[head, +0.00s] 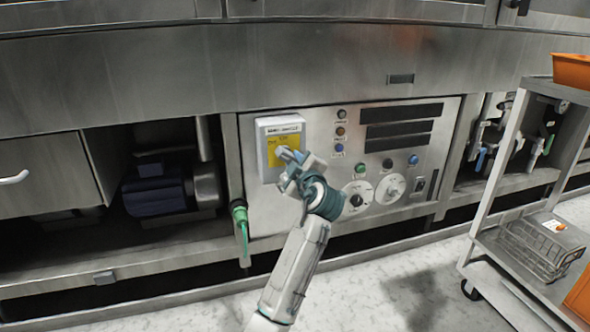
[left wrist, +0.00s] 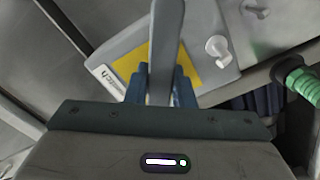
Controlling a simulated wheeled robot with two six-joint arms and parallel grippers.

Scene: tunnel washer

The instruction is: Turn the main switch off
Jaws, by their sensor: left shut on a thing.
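The main switch is a pale grey box (head: 280,124) with a yellow plate (head: 272,157) and a printed label, on the left of the steel control panel. My left gripper (head: 289,158) is at the front of this box and covers part of the plate. In the left wrist view, its blue fingers (left wrist: 160,88) are shut on a grey switch handle (left wrist: 166,45), one on each side. The box (left wrist: 212,30) and yellow plate (left wrist: 186,70) show behind the handle. The handle's exact position against the plate's markings is too small to read. My right gripper is not in view.
The control panel (head: 325,185) carries coloured buttons, round dials and dark displays right of the box. A trolley (head: 505,150) with a wire basket (head: 545,245) stands at the right. The floor in front is clear.

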